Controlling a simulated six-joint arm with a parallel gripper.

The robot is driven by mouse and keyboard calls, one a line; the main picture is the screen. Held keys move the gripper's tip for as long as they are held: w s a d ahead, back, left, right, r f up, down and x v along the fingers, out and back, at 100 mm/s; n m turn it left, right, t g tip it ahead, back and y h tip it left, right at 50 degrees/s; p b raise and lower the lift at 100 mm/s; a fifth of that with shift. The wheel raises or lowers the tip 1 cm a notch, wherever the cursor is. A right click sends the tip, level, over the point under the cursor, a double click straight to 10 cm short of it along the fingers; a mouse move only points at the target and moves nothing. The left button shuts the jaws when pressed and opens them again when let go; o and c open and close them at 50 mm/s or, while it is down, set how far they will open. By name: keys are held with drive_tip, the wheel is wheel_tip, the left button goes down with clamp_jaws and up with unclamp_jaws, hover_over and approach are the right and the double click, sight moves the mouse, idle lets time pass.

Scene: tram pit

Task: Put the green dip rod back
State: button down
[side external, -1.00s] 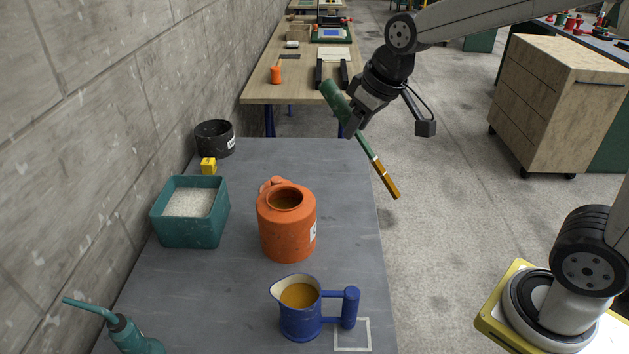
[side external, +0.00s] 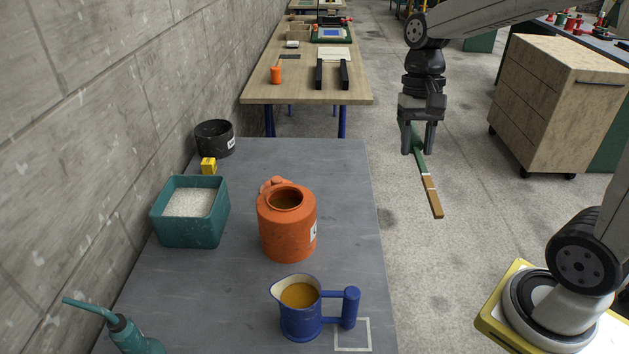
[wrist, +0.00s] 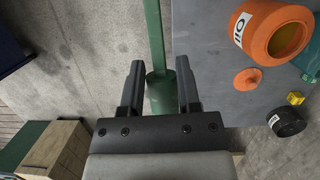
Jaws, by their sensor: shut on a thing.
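My gripper (side external: 419,152) is shut on the green dip rod (side external: 432,196) and holds it in the air, right of the grey bench's edge. The rod has a green upper part, a pale band and an amber-brown lower end, and hangs tilted, its lower end to the right. In the wrist view its thick green handle (wrist: 160,92) sits between the fingers and the thin shaft runs on upward. The orange oil can (side external: 287,230) stands on the bench, left of the gripper, its mouth open with dark content inside. A small orange cap (wrist: 247,80) shows beside it.
A blue jug (side external: 300,318) of amber liquid stands at the bench (side external: 345,220) front, beside a white square outline. A teal bin (side external: 190,235) of white grains, black tub (side external: 214,138), yellow block (side external: 208,165) and teal oiler (side external: 130,337) stand left. The bench's right side is clear.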

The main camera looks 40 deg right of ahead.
wheel_tip(320, 180, down, 13)
drive_tip(key=g+y, duration=0.1)
drive_tip(key=shift+w, duration=0.1)
idle(0.5)
hover_over(350, 222)
drive_tip(key=s, duration=0.1)
drive_tip(key=f, duration=0.7)
drive_tip(key=shift+d+f, duration=0.3)
drive_tip(key=shift+d, duration=0.1)
drive_tip(key=shift+w+f, duration=0.4)
drive_tip(key=shift+f, duration=0.1)
drive_tip(key=shift+w+f, duration=0.1)
drive_tip(key=shift+w+d+f, duration=0.1)
drive_tip(key=shift+w+f, duration=0.25)
drive_tip(key=shift+f, duration=0.15)
drive_tip(key=shift+w+f, duration=0.1)
drive_tip(key=shift+f, duration=1.25)
drive_tip(key=shift+f, duration=0.1)
